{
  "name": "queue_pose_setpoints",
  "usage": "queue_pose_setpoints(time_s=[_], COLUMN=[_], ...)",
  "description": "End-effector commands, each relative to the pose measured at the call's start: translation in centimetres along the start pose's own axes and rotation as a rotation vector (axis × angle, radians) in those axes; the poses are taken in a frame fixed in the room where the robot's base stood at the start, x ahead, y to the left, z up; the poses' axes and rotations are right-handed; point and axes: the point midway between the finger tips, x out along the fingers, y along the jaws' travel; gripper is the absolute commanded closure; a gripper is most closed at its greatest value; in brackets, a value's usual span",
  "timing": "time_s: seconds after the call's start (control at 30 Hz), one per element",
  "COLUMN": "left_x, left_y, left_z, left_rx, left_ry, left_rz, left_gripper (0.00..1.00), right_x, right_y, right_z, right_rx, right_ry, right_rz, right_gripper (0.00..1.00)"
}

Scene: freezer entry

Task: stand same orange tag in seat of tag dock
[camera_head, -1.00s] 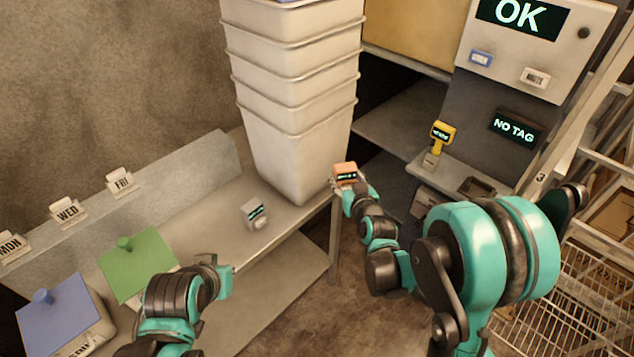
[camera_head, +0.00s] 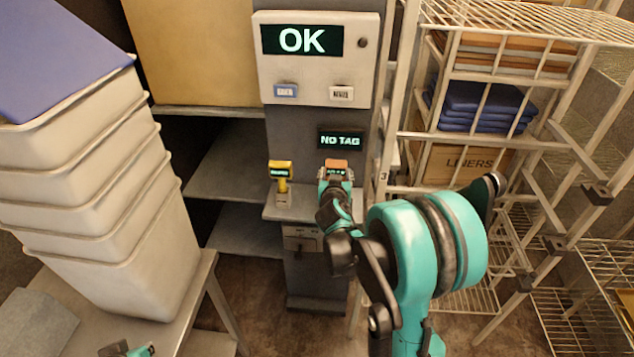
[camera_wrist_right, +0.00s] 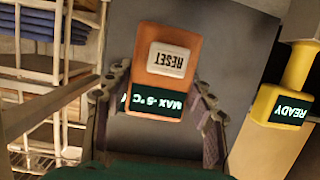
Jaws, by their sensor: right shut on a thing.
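The orange tag (camera_head: 336,166) is held in my right gripper (camera_head: 335,178), in front of the tag dock. In the right wrist view the tag (camera_wrist_right: 168,50) shows a white RESET button and a dark display reading MAX -5°C, upside down in the picture. The right gripper's fingers (camera_wrist_right: 160,108) lie on both sides of it. The tag dock's screen (camera_head: 341,140) reads NO TAG, just above the tag. The dock's seat is hidden behind my gripper and arm, so contact cannot be told. Only a bit of my left gripper (camera_head: 128,349) shows at the bottom edge.
A yellow handheld device (camera_head: 281,172) stands left of the tag on the dock's shelf (camera_head: 300,213); its display (camera_wrist_right: 290,107) reads READY. An upper panel (camera_head: 315,80) reads OK. Stacked white bins (camera_head: 120,240) stand at left. A wire rack (camera_head: 405,170) is close on the right.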

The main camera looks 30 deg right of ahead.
Motion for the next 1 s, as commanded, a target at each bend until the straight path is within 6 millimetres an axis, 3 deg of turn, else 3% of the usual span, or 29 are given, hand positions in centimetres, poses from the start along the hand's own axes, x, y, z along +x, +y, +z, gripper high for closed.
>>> queue_pose_setpoints(time_s=[0.37, 1.0], left_x=[0.7, 3.5], left_y=[0.0, 0.0], left_z=[0.5, 2.5], left_rx=[0.000, 0.000], left_ry=[0.000, 0.000], left_rz=[0.000, 0.000], left_gripper=[1.00, 1.00], right_x=[0.5, 1.9], right_y=[0.5, 0.5], right_z=[0.9, 5.5], right_rx=[0.005, 0.004], right_ry=[0.000, 0.000], right_rz=[0.012, 0.011], right_gripper=[0.69, 0.69])
